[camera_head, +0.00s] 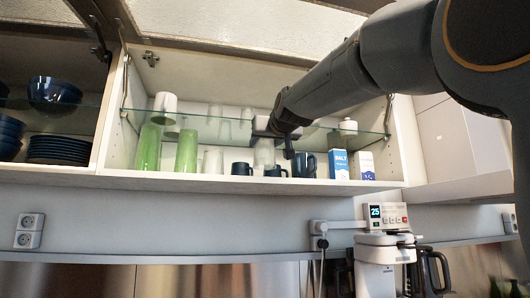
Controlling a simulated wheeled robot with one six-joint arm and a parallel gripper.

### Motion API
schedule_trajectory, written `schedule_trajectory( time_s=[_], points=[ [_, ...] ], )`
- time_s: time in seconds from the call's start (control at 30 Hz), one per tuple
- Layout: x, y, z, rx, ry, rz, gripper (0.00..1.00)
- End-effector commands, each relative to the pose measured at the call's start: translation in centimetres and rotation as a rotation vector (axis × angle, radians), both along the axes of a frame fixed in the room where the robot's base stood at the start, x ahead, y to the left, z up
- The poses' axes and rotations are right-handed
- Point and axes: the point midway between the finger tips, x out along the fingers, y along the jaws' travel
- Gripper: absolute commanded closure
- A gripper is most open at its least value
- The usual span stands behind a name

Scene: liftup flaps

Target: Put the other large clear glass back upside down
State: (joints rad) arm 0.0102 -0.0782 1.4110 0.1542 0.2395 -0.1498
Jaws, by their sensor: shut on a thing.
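My gripper (274,139) is inside the open middle cabinet, at the level of the glass shelf's front edge. It is shut on a large clear glass (264,155), which shows faintly below and between the fingers. The glass is behind the dark mugs' row or just above it; its exact height and which end is up cannot be told. Other clear glasses (215,118) stand faintly visible on the glass shelf (345,133), left of my gripper. Part of the shelf behind my gripper is hidden.
Below stand green glasses (187,151), a white cup (212,162), dark mugs (275,171), a blue salt box (338,164) and another carton (365,166). A white mug (165,103) and a small white jar (348,126) are on the shelf. A raised flap (240,25) hangs above.

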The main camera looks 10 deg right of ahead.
Motion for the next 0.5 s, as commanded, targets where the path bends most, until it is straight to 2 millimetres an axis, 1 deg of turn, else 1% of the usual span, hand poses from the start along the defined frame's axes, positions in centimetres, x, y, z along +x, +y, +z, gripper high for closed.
schedule_trajectory(
  time_s=[0.1,0.2,0.5],
  points=[
    [0.0,0.0,-1.6,0.001,0.002,0.000,0.81],
    [0.1,0.0,-2.8,0.001,0.003,0.000,0.81],
    [0.4,0.0,-3.2,0.000,0.000,0.000,0.81]
  ],
)
